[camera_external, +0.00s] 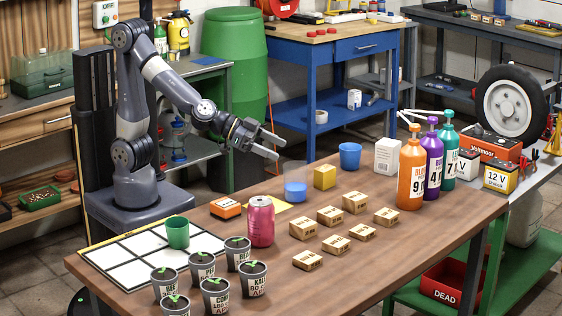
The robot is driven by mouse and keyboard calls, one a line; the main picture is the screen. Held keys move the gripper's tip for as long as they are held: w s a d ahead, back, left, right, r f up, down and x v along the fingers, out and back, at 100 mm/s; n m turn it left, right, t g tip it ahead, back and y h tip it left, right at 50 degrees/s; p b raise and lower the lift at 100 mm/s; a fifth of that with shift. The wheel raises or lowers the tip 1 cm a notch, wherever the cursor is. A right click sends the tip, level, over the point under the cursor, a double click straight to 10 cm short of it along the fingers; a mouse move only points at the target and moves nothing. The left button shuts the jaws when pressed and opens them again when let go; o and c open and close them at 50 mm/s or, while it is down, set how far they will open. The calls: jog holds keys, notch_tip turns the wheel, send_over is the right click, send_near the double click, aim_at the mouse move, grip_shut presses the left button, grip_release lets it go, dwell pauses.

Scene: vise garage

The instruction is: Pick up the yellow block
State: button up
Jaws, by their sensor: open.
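The yellow block (325,177) is a small cube on the brown table, toward its back edge. A blue cup (296,192) stands just to its left, and a clear, see-through shape seems to be behind that cup. My gripper (277,147) is open and empty. It is in the air above the table's back edge, up and to the left of the yellow block and apart from it. Its two fingers point to the right.
Another blue cup (350,156) and a white box (387,156) stand right of the block. A pink can (261,221), orange box (225,208) and several small cartons (330,216) are nearer. Orange (411,178), purple and teal bottles stand at the right. Potted seedlings (215,296) fill the front left.

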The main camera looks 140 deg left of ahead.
notch_tip(320, 180, up, 4)
jog(key=r, duration=0.1)
jog(key=s+a+n+t+h, duration=0.1)
jog(key=a+n+h, duration=0.45)
jog(key=n, duration=0.95)
jog(key=s+a+n+t+h, duration=0.1)
jog(key=s+a+n+h, duration=0.1)
jog(key=a+n, duration=1)
jog(key=n, duration=0.3)
send_near(330, 176)
jog(key=x, duration=0.3)
jog(key=shift+w+d+f, duration=0.2)
jog(key=shift+w+d, duration=0.1)
jog(key=shift+d, duration=0.05)
jog(key=shift+a+x, duration=0.2)
jog(key=shift+x, duration=1.3)
jog(key=shift+a+x, duration=0.15)
jog(key=shift+x, duration=1.4)
jog(key=shift+c, duration=0.2)
